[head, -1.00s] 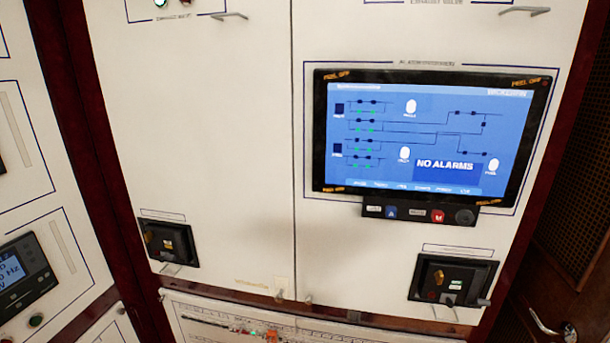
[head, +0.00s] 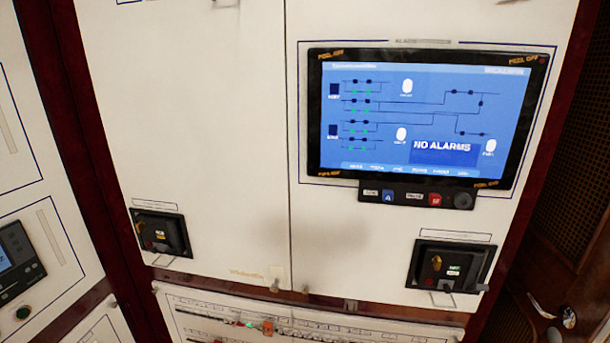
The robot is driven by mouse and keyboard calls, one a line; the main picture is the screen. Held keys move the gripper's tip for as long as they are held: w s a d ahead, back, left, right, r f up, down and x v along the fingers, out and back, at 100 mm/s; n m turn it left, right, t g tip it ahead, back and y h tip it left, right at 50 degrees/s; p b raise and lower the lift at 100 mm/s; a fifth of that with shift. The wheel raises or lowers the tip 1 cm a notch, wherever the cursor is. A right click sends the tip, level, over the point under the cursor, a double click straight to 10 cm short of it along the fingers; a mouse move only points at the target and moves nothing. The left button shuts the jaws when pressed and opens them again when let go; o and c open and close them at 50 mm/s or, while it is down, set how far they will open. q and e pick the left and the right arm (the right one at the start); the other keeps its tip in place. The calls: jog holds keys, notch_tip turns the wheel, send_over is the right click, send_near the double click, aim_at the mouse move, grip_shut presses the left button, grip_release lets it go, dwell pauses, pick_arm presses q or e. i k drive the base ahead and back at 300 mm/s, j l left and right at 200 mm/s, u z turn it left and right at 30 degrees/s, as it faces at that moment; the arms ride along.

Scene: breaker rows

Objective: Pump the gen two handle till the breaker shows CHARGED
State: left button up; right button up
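Two black breaker units sit low on the white cabinet doors in the head view. The left breaker (head: 160,233) has a small yellow-orange mark and a wire-like bracket below it. The right breaker (head: 450,267) has a yellow knob, a small green-white label and a dark lever stub at its lower right. The lettering on both is too small to read, so I cannot tell which is gen two or whether either shows CHARGED. Neither of my grippers is in view.
A large blue screen (head: 425,115) reading NO ALARMS is mounted above the right breaker, with a button strip (head: 416,196) under it. A lower panel (head: 300,322) has small lights. A dark wood frame and metal handle (head: 567,317) stand at right.

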aim_at(475, 287)
jog(key=k+z, duration=0.25)
jog(key=z, duration=0.25)
jog(key=k+z, duration=0.2)
jog(key=z, duration=0.25)
